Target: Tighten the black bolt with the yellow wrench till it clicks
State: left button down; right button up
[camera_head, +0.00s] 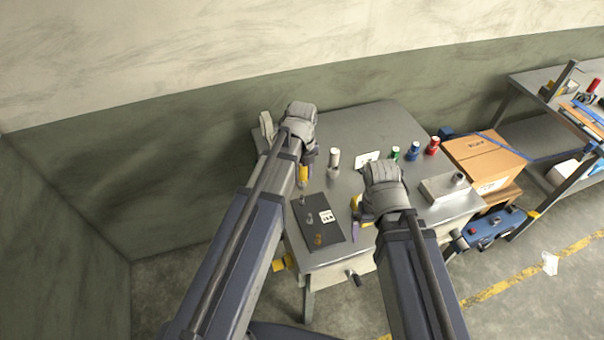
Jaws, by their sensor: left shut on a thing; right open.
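My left gripper (302,182) points down over the left part of the grey workbench (375,119), at the back edge of a dark mat. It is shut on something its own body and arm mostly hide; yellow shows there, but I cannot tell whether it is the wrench. My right gripper (357,222) is open over the bench's front middle, right of the mat. A metal block (435,190) with a dark round piece (458,178) on top sits at the bench's right; I cannot tell whether this is the black bolt. No wrench is clearly visible.
The dark mat (333,230) carries small pieces and a white marked card (326,216). White (334,157), green (395,153), blue (413,151) and red (433,146) containers stand farther back. A cardboard box (487,158) is right of the bench. The bench's back middle is clear.

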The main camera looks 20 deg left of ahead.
aim_at(302, 183)
pick_arm(q)
jog(key=shift+f, duration=0.1)
dwell(0.3)
jog(key=shift+f+b, duration=2.15)
jog(key=shift+b, duration=0.1)
jog(key=shift+f+b, duration=0.85)
jog(key=shift+m, duration=0.3)
jog(key=shift+m, duration=2.5)
jog(key=shift+r, duration=0.15)
